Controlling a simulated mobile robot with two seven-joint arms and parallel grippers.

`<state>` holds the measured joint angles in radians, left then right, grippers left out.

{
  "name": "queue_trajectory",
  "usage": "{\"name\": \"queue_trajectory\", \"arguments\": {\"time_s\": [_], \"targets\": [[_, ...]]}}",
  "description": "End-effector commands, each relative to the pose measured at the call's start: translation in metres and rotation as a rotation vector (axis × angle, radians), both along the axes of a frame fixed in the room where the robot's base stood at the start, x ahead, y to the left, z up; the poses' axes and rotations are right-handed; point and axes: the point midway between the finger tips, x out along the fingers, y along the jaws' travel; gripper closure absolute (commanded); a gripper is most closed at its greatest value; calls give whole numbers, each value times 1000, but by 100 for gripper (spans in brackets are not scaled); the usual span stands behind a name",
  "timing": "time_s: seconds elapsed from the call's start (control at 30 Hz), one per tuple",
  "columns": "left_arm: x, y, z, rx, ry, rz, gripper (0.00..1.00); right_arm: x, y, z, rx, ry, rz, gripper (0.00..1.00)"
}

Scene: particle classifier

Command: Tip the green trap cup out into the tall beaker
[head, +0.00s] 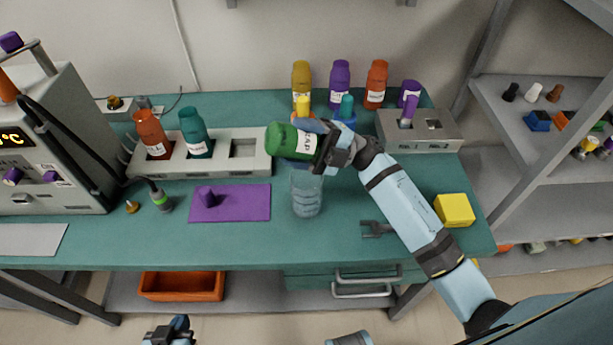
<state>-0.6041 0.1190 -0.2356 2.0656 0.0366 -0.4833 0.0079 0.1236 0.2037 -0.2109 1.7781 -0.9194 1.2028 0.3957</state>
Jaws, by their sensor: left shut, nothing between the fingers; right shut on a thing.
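The green trap cup (284,140) is tilted over onto its side in the air, its white label turned sideways. My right gripper (325,145) is shut on it at its right end. The tall clear beaker (307,195) stands upright on the teal bench, below the cup in the picture; its upper part is partly hidden by the cup and gripper. I cannot see the cup's contents or whether anything is falling. My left gripper (178,328) is shut and empty at the bottom edge, in front of the bench and away from both.
A grey rack (255,165) holds an orange bottle (151,133) and a teal bottle (195,132). Several bottles stand behind. A purple mat (245,203) lies left of the beaker. A yellow block (455,210) sits right. The bench front is mostly clear.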

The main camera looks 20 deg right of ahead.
Motion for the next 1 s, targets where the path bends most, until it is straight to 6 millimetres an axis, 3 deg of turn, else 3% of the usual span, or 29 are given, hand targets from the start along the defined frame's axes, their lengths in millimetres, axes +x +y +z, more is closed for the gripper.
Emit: {"name": "queue_trajectory", "arguments": {"time_s": [1.0], "targets": [[-1, -1, -10, 9, -8, -9, 100, 0, -4, 2, 113, -2, 0, 62]]}}
